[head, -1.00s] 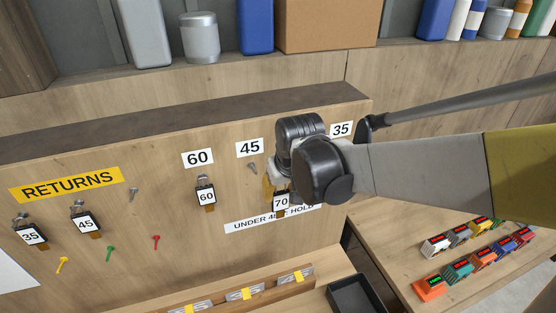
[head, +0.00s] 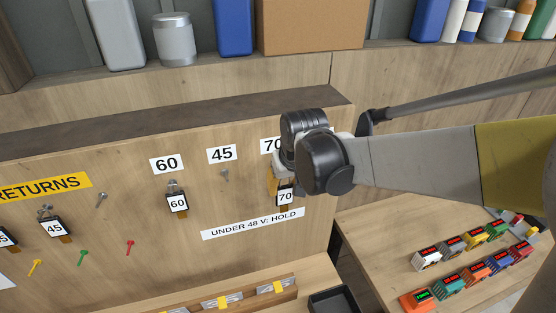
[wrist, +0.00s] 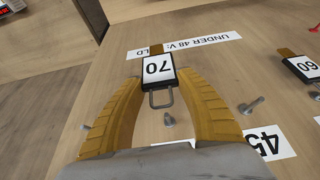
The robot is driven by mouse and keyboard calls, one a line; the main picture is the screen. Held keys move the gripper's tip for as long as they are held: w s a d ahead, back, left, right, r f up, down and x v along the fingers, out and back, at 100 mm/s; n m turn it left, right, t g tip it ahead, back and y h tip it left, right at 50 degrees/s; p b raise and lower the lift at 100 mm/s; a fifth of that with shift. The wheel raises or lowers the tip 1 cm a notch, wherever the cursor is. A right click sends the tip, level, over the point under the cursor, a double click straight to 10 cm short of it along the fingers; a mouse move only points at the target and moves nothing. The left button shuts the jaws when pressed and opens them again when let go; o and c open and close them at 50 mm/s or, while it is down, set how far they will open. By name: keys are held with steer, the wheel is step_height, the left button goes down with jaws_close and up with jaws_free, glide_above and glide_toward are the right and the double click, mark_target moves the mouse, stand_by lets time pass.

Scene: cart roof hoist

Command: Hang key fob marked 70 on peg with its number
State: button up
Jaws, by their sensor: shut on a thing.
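The black fob with a white face marked 70 (head: 285,196) is in my gripper (head: 283,182), below the partly covered 70 label (head: 270,145). In the wrist view the yellow fingers (wrist: 158,80) are shut on the fob (wrist: 159,68), one on each side. Its wire loop (wrist: 161,98) faces the near side, just short of a grey peg (wrist: 168,118) in the picture. I cannot tell the depth between loop and peg. In the head view my gripper hides that peg.
A 60 fob (head: 177,203) hangs under the 60 label (head: 166,164). The peg under the 45 label (head: 221,154) is bare (head: 224,174). A 45 fob (head: 54,227) hangs under the RETURNS sign (head: 40,188). A shelf (head: 200,72) runs above the board.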

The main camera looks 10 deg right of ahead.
steer(key=w+a+b, duration=0.1)
steer(key=w, duration=0.5)
steer(key=shift+w+a+f, duration=0.2)
steer(key=shift+w+f, duration=0.1)
steer(key=shift+f, duration=0.15)
stand_by(0.7)
steer(key=o, duration=1.3)
steer(key=shift+r, duration=0.15)
